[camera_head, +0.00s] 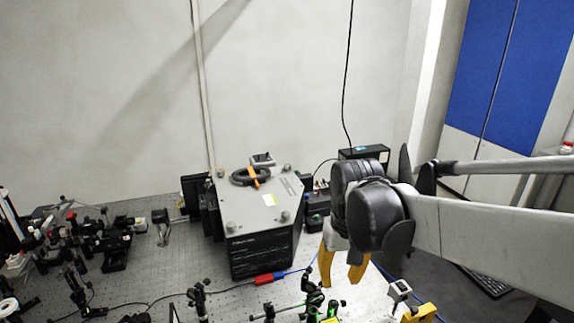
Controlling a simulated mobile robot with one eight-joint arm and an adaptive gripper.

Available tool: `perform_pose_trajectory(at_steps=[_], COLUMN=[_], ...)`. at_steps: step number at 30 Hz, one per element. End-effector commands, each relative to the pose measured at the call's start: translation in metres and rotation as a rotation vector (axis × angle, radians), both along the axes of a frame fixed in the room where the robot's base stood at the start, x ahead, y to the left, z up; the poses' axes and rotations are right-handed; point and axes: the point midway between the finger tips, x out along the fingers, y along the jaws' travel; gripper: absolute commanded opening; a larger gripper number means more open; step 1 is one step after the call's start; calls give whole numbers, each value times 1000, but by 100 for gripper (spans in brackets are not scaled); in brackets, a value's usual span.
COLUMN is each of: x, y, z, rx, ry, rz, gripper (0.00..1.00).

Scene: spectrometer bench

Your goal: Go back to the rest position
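My gripper (342,265) hangs at the end of my arm, right of the picture's middle, with its yellow-orange fingers pointing down. The two fingers stand apart with a gap between them, and I see nothing held there. It shows above the right part of the optical bench (205,290). My arm reaches in from the right edge. The height of the fingertips above the bench is hard to tell from this one view.
A large dark spectrometer box (262,245) with a grey top stands left of my gripper. Small optical mounts (310,293) stand below the fingers. More optics (115,250) crowd the left. A black box (365,154) stands behind my wrist. Blue panels (480,70) are at the right.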

Motion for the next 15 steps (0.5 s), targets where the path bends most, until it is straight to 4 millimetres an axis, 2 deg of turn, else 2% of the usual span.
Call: perform_pose_trajectory(at_steps=[9, 15], x=[-70, -101], y=[-31, -43], z=[-55, -90], rx=[26, 29], ry=[-296, -463], rz=[-35, -54], gripper=[36, 36])
